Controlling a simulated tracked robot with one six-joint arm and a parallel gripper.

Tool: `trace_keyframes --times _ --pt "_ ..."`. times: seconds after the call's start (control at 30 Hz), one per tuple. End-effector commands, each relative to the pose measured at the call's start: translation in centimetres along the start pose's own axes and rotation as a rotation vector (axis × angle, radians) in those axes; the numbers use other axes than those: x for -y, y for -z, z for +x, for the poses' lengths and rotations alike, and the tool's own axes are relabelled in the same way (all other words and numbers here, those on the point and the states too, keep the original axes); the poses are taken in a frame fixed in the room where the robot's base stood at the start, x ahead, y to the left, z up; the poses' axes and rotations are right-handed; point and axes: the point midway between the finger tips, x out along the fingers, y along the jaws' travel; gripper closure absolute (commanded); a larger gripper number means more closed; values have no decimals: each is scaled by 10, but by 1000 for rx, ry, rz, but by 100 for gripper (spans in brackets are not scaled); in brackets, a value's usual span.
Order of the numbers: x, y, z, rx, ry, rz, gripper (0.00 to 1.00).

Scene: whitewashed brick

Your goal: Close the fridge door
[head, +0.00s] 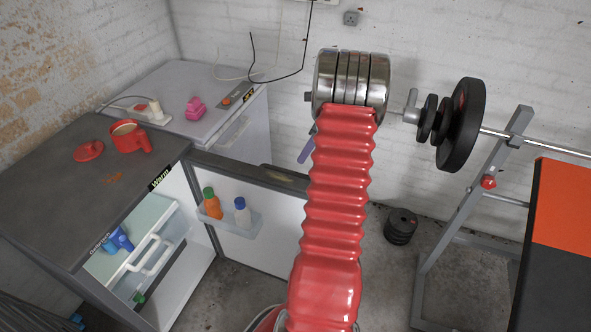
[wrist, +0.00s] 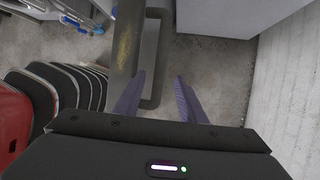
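The fridge (head: 100,175) stands at the left, dark grey on top, with its front open. Its door (head: 255,240) stands wide open, swung out to the right, its inner side showing a shelf with two bottles. In the wrist view the door's dark top edge (wrist: 124,45) runs up the picture, with a grey handle loop (wrist: 163,50) on its right side. My gripper (wrist: 160,76) is open, its two purple fingers apart. The loop's right bar lies between them in the picture; I cannot tell whether they touch it. In the head view my arm hides most of the gripper.
A second white cabinet (head: 200,110) stands behind the door, near the brick wall. A red mug (head: 131,137) and its red lid (head: 88,151) sit on the fridge. A barbell rack (head: 460,200) and a weight plate stack (head: 401,226) are at the right. Concrete floor is open before the door.

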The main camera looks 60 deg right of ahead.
Motion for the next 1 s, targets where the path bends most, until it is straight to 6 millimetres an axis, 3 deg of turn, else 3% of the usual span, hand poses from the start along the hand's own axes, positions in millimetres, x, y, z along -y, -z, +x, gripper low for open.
trace_keyframes --times 0.5,0.7,1.0 --pt "-1 0 78 0 -2 0 63" --pt "0 0 89 0 0 0 63" --pt "0 0 90 0 1 0 65"
